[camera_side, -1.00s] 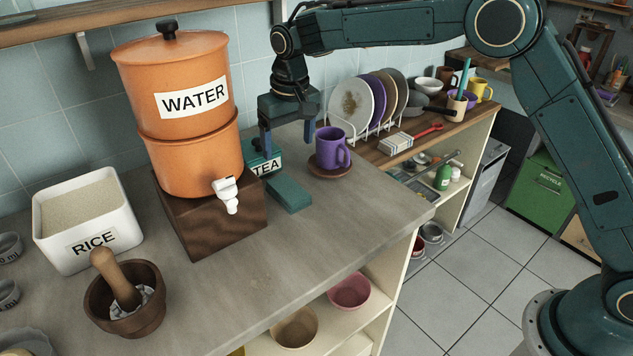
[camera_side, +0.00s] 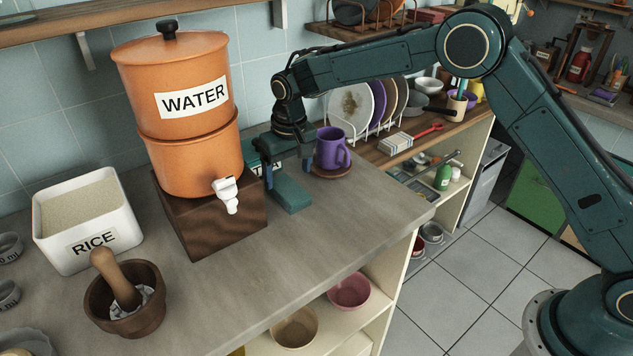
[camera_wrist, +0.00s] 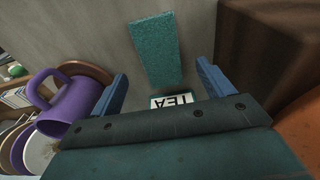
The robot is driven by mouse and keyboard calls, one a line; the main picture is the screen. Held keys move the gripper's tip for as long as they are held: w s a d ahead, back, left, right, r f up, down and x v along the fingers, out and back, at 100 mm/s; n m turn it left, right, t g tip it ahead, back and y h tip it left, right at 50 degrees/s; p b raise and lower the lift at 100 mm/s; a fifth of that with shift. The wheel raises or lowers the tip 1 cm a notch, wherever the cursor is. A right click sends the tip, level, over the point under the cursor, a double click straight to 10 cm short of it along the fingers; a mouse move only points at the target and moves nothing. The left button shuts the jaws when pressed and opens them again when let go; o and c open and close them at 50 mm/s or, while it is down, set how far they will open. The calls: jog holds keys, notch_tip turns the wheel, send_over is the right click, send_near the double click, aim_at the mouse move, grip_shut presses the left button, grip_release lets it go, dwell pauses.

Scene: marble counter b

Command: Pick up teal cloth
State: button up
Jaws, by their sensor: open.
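The teal cloth (camera_side: 291,195) lies as a folded, narrow strip on the grey counter, in front of the tea box. It also shows in the wrist view (camera_wrist: 156,52), at the top centre. My gripper (camera_side: 287,173) is low over the cloth's tea-box end, fingers pointing down, open and empty. In the wrist view my gripper's blue fingers (camera_wrist: 162,80) stand wide apart, one on each side of the line of the cloth. The cloth shows beyond the fingertips, and nothing is held.
The tea box (camera_wrist: 171,101) is close by my gripper and mostly hidden. The purple mug (camera_side: 330,150) stands on a brown saucer (camera_side: 329,171) just right. The water dispenser (camera_side: 190,160) on its wooden block (camera_side: 210,218) is close on the left.

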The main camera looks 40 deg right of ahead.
aim_at(287, 187)
jog(key=shift+w+f, duration=0.2)
jog(key=shift+f, duration=1.85)
jog(key=c, duration=1.1)
jog(key=shift+r, duration=0.1)
jog(key=shift+c, duration=0.2)
notch_tip(287, 187, up, 20)
